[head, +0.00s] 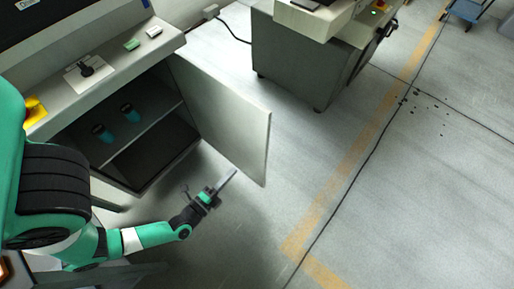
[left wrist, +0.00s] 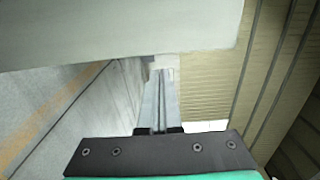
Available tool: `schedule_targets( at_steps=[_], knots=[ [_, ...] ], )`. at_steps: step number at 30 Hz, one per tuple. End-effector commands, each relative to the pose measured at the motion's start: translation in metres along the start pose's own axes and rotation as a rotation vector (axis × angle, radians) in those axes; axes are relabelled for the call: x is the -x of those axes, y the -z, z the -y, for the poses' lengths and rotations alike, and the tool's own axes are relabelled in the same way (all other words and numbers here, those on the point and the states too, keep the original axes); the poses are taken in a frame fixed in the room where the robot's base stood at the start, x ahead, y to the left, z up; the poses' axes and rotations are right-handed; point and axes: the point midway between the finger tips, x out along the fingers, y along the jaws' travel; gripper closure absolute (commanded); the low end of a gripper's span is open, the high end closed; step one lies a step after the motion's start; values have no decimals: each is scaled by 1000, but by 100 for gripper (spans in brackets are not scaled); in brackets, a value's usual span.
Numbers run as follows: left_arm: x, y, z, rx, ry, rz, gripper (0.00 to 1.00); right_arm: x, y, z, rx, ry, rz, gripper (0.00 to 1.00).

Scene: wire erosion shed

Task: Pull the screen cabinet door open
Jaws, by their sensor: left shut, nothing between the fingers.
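The screen cabinet door (head: 228,118) is a pale grey panel that stands wide open, swung out to the right of the cabinet (head: 125,150). In the left wrist view the closed fingers (left wrist: 163,85) point at the edge of a pale panel (left wrist: 120,30), likely the door. I cannot tell whether they touch it. My right gripper is not in view.
On the cabinet's sloped top are a black knob switch (head: 86,68), a green block (head: 132,45) and a white block (head: 154,31). A grey machine cabinet (head: 300,60) stands at the back. The floor right of the door is clear, with a yellow line.

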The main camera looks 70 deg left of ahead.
Motion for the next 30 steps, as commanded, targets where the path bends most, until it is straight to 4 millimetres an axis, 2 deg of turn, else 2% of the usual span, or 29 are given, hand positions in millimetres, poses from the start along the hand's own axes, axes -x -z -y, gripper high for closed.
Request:
schedule_targets(
  at_steps=[9, 21, 25, 30],
  knots=[
    [-25, -2, -3, 1, 5, 10, 100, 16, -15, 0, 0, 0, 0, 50],
    [-112, 0, -2, 2, 6, 1, 100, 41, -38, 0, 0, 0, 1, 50],
    [-130, 0, -1, 1, 3, 0, 100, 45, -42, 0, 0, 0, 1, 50],
    [-140, 0, 0, 1, 0, -1, 100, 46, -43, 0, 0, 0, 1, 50]
  ],
)
